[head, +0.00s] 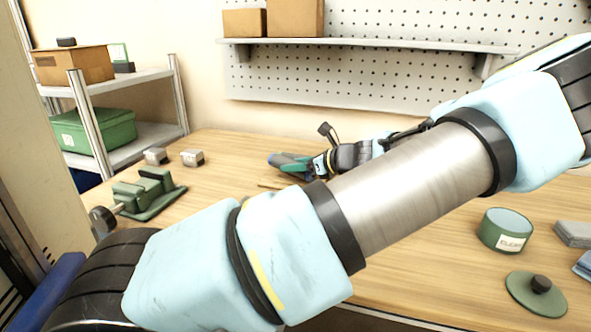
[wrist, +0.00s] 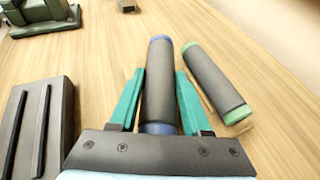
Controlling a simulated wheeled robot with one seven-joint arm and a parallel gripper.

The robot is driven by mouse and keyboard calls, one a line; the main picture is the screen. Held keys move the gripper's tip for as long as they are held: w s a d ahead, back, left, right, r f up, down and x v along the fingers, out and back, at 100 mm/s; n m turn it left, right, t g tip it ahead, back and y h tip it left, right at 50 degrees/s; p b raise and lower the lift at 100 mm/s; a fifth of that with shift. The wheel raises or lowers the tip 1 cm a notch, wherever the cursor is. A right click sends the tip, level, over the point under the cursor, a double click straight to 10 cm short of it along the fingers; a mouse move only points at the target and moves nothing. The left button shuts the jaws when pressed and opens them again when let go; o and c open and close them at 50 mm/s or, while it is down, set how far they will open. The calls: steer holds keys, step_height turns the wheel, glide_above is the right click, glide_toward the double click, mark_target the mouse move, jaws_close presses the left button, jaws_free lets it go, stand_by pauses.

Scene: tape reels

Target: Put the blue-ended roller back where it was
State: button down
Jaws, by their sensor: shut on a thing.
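The blue-ended roller (wrist: 160,75), a dark grey cylinder with blue ends, lies lengthwise between the teal fingers of my gripper (wrist: 158,90) in the wrist view. The gripper is shut on it. A similar roller with green ends (wrist: 218,82) lies just to its right, apart from it, with a bit of wooden piece showing beside it. In the head view my gripper (head: 291,164) is low over the middle of the bench, partly hidden by my own arm. I cannot tell whether the held roller touches the bench.
A green vise-like fixture (head: 148,192) and two small metal blocks (head: 193,158) stand to the left on the wooden bench (head: 235,150). A green tin (head: 506,231) and its lid (head: 536,294) are at the right. A pegboard (head: 350,75) with a shelf stands behind.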

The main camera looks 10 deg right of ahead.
steer(key=shift+f, duration=0.85)
steer(key=shift+f, duration=0.1)
steer(key=shift+c, duration=1.8)
jaws_free()
steer(key=b+v, duration=0.2)
steer(key=v, duration=1)
steer(key=shift+s, duration=0.1)
